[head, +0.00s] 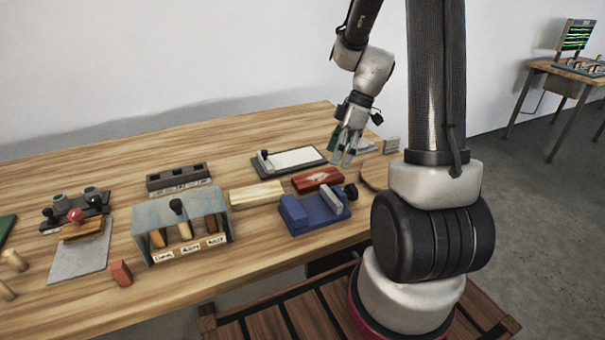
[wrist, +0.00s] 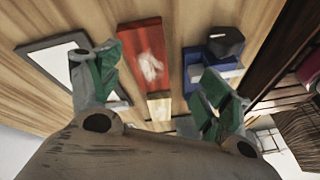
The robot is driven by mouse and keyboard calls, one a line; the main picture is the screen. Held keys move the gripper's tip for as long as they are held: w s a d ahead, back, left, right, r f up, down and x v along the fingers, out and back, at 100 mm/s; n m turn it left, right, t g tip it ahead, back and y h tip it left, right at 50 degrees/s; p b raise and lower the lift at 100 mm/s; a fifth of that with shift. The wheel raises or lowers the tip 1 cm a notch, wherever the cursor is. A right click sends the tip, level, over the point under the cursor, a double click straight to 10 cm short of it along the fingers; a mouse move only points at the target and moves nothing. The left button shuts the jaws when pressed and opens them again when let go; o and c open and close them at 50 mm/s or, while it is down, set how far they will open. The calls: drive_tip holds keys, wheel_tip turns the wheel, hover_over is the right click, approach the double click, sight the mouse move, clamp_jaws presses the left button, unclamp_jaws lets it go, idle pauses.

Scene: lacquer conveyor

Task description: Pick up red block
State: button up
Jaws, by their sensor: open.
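A flat red block (head: 317,179) with a pale mark on top lies on the wooden table, just behind the blue block. In the wrist view the red block (wrist: 142,62) shows between my two fingers, beyond their tips. My gripper (head: 342,161) is open and empty, hanging above the table a little to the right of and behind the red block. Its green-padded fingers (wrist: 158,72) are spread in the wrist view. A smaller reddish-brown block (head: 121,273) stands at the table's front left, far from my gripper.
The blue block (head: 306,215) with a grey piece and dark knob is close in front. A dark-framed white plate (head: 296,160) lies behind, a pale wood block (head: 257,194) to the left. A grey rack (head: 148,222) holds handled tools further left.

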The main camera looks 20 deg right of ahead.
sight(318, 177)
drive_tip(key=shift+w+a+r+n, duration=0.15)
drive_tip(key=shift+w+a+n, duration=0.1)
drive_tip(key=shift+w+n, duration=0.45)
drive_tip(key=shift+w+a+n, duration=0.15)
drive_tip(key=shift+w+n, duration=0.1)
drive_tip(key=shift+n, duration=1.45)
drive_tip(key=x, duration=0.4)
drive_tip(key=a+x, duration=0.1)
drive_tip(key=x, duration=0.2)
drive_tip(key=shift+w+a+f, duration=0.1)
drive_tip(key=shift+f, duration=0.1)
drive_tip(key=c, duration=1.2)
